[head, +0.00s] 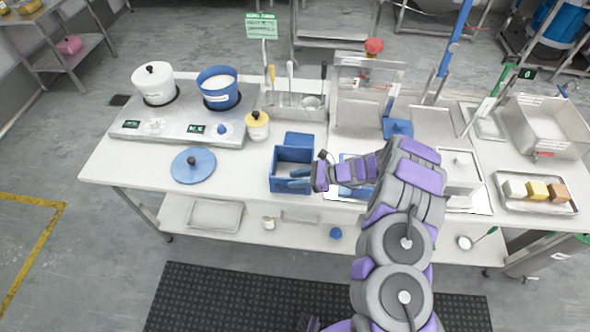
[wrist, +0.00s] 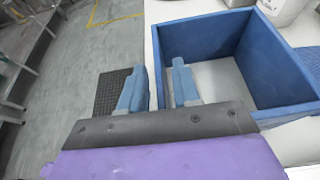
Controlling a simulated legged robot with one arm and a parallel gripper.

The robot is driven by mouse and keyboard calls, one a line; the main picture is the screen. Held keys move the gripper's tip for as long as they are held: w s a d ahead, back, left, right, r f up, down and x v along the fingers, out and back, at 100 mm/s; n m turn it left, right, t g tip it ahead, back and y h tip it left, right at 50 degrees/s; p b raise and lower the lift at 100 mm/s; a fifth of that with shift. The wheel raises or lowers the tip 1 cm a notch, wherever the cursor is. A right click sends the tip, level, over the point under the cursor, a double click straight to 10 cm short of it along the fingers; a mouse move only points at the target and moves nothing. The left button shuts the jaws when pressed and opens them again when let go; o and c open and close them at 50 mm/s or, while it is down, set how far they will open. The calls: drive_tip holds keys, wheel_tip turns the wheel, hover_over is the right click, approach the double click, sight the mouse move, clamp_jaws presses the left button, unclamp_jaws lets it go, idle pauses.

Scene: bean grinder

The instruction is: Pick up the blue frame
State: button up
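The blue frame (head: 281,184) is an open box-like shape near the front edge of the white table, left of my gripper. In the wrist view the blue frame (wrist: 203,35) fills the upper right, with a grey-white surface inside its walls. My gripper (head: 299,179) reaches in from the right, at the frame's front right part. Its two blue-grey fingers (wrist: 159,86) are apart, one outside the front wall and one on the inner side. I cannot tell whether either finger touches the wall. The nearest part of the frame is hidden by my gripper.
A blue lid (head: 193,166) lies to the left. A yellow-white jar (head: 257,126) and a cooktop with a white pot (head: 153,83) and a blue pot (head: 218,90) stand behind it. A tray of blocks (head: 537,204) is at far right. The table is clear between lid and frame.

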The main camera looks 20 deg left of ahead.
drive_tip(key=shift+a, duration=0.15)
drive_tip(key=c, duration=0.3)
drive_tip(key=shift+a+f, duration=0.1)
drive_tip(key=shift+a, duration=0.3)
clamp_jaws()
drive_tip(key=shift+d, duration=0.3)
